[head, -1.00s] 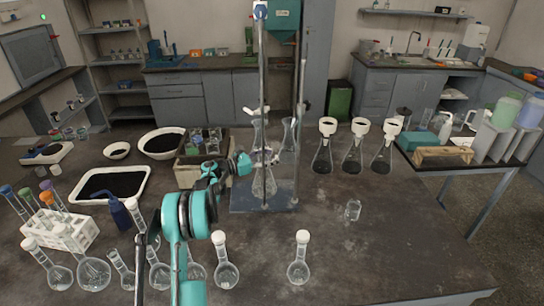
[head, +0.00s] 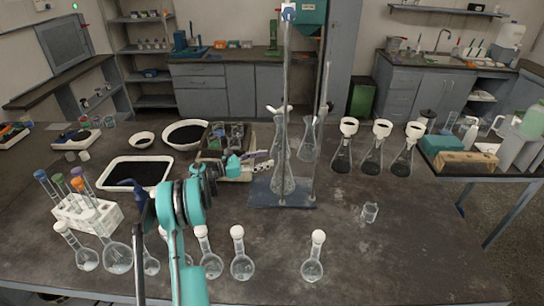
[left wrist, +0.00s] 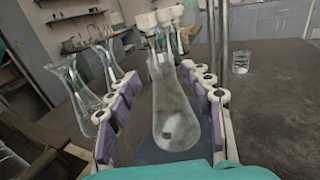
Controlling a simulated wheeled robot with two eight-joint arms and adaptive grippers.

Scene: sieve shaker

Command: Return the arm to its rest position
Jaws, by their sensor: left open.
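My left arm (head: 182,205) rises from the bottom of the head view. Its left gripper (head: 260,160) has purple-padded fingers and points right toward the stand. In the left wrist view the left gripper (left wrist: 160,85) is open, its fingers spread and empty. A tall clear flask (head: 283,155) stands upright at the metal stand, over its blue base plate (head: 262,195). It also shows in the left wrist view (left wrist: 172,110), beyond and between the fingers. The gripper seems clear of it, left of the stand. My right gripper is not in view.
Clear flasks with white stoppers (head: 241,260) line the front edge near my arm. A white tube rack (head: 88,215) and a tray of black grains (head: 135,172) lie left. Three funnel-topped flasks (head: 342,150) and a small beaker (head: 370,212) are right. The front right table is bare.

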